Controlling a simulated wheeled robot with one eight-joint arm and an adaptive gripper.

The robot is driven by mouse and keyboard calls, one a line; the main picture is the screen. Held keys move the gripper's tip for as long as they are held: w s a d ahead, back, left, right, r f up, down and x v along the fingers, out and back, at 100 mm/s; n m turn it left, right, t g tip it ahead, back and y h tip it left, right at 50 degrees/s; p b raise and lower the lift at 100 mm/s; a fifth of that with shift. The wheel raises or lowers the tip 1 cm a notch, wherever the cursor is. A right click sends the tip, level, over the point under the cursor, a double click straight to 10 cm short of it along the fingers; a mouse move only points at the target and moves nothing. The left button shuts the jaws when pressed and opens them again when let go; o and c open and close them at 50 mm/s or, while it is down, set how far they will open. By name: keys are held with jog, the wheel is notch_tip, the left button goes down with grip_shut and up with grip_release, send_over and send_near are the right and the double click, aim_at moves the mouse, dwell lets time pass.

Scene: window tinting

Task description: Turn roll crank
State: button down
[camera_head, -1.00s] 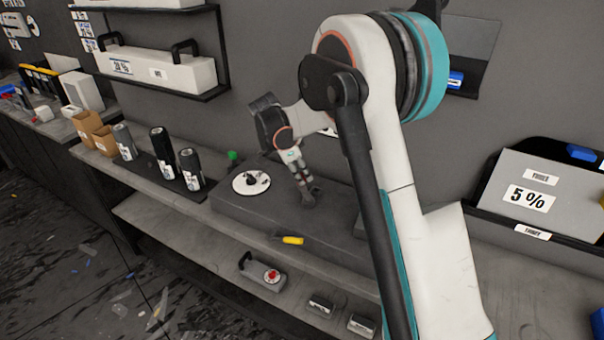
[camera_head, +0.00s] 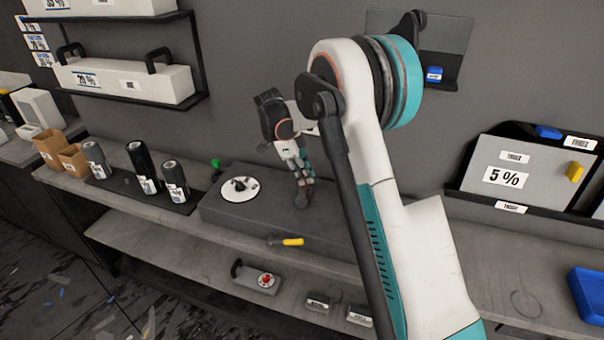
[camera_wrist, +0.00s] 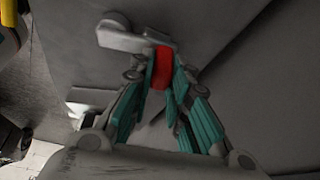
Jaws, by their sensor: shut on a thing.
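My gripper (camera_head: 302,190) reaches down to the top of a dark grey box (camera_head: 262,228) on the workbench. In the wrist view, my gripper (camera_wrist: 165,85) has its teal-padded fingers closed around a red grip (camera_wrist: 162,68). The red grip sits at the end of a pale grey crank arm (camera_wrist: 130,40), over a flat grey surface. In the head view the crank is mostly hidden by the fingers. A white disc (camera_head: 238,195) with a black knob lies on the box to the left of my gripper.
Several dark cylinders (camera_head: 143,165) stand on a mat left of the box. A yellow-handled tool (camera_head: 291,242) lies at the box's front. A grey device with a red knob (camera_head: 265,280) is on the lower shelf. A 5 % panel (camera_head: 535,180) leans at right, above a blue bin (camera_head: 590,295).

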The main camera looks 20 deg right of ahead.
dwell(0.4)
jog(key=c, duration=1.5)
grip_release()
jog(key=v, duration=1.2)
